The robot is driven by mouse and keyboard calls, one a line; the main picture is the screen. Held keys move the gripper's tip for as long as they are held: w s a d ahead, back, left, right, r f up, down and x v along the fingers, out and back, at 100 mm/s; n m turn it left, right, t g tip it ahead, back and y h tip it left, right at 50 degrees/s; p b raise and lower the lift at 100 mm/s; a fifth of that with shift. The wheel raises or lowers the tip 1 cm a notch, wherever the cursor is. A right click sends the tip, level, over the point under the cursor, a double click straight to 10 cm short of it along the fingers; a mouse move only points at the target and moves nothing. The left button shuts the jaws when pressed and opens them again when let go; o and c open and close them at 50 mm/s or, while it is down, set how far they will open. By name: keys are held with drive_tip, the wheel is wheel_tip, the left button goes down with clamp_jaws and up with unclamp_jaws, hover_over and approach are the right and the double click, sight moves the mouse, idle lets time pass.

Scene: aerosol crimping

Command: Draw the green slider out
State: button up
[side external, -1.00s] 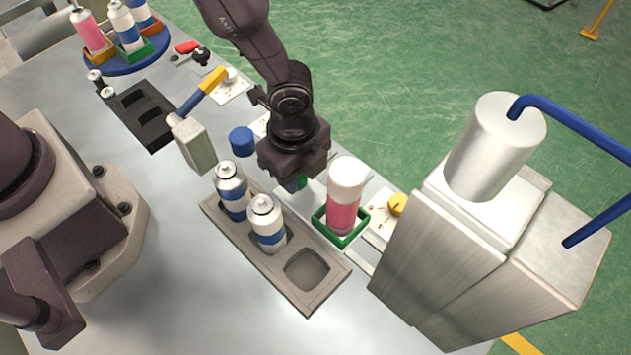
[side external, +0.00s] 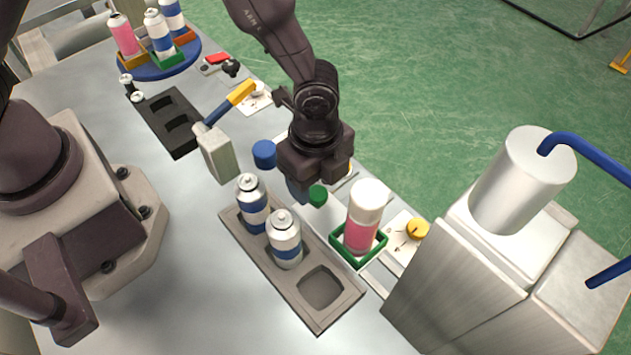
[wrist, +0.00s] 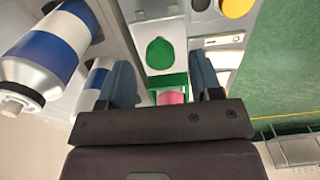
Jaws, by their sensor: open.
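The green slider is a square green frame (side external: 334,245) around a pink can with a white top (side external: 366,205). A green knob (side external: 318,195) stands behind it; I cannot tell how they join. The can stands upright. In the wrist view my gripper (wrist: 160,66) is open, with one blue-grey finger on each side. The knob (wrist: 160,54) shows between the fingers, and the green frame (wrist: 168,81) shows nearer the palm. I cannot tell whether a finger touches the knob.
A grey tray (side external: 318,322) with two blue-and-white cans and an empty pocket lies in front. The metal crimping machine (side external: 440,290) stands right. A blue cap (side external: 264,153) and a grey block with a lever (side external: 216,155) stand left.

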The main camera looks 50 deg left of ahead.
wheel_tip(320, 180, up, 11)
drive_tip(key=shift+f, duration=0.15)
idle(0.4)
drive_tip(key=s+a+r+n+t, duration=0.2)
drive_tip(key=s+a+r+n, duration=0.3)
drive_tip(key=a+r+n, duration=0.4)
drive_tip(key=s+a+r+n+t, duration=0.3)
drive_tip(key=s+a+r+n, duration=0.3)
drive_tip(key=a, duration=0.5)
wheel_tip(320, 180, up, 3)
drive_tip(key=n, duration=0.3)
drive_tip(key=shift+s+a+f+t, duration=0.15)
drive_tip(key=shift+s+t, duration=0.1)
drive_tip(key=shift+t, duration=0.05)
